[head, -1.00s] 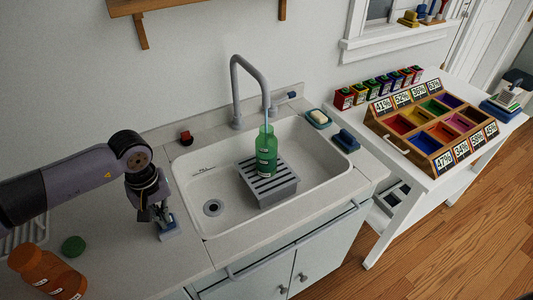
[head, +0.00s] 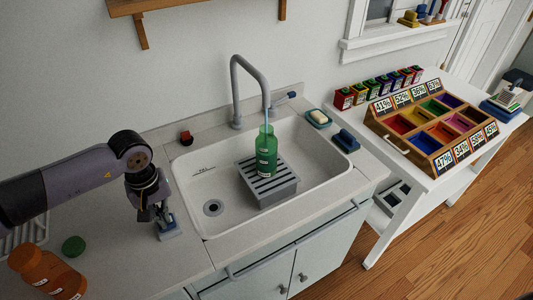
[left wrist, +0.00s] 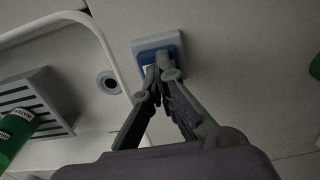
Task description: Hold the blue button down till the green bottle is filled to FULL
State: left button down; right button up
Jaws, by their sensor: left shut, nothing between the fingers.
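The green bottle (head: 266,155) stands upright on a grey slatted stand (head: 285,190) in the sink, under the grey faucet (head: 250,75). A thin pale stream seems to run from the spout into its mouth. The exact liquid level is hard to read. The bottle is partly seen in the left wrist view (left wrist: 12,140). The blue button (left wrist: 146,57) sits in a light square base on the counter left of the sink. My left gripper (head: 165,222) is shut and empty, its fingertips on or just over the button, covering part of it. My right gripper is not in view.
A red knob (head: 186,138) is behind the sink's left corner.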

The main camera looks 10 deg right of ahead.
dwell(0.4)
pick_arm(q)
notch_tip(320, 180, up, 6)
jog(key=p, duration=0.2)
jog(key=shift+p, duration=0.35)
dwell(0.5)
notch_tip(320, 180, down, 2)
jog(key=m, duration=0.6)
jog(key=shift+f, duration=0.2)
jog(key=shift+f+b, duration=0.35)
jog(key=shift+f, duration=0.15)
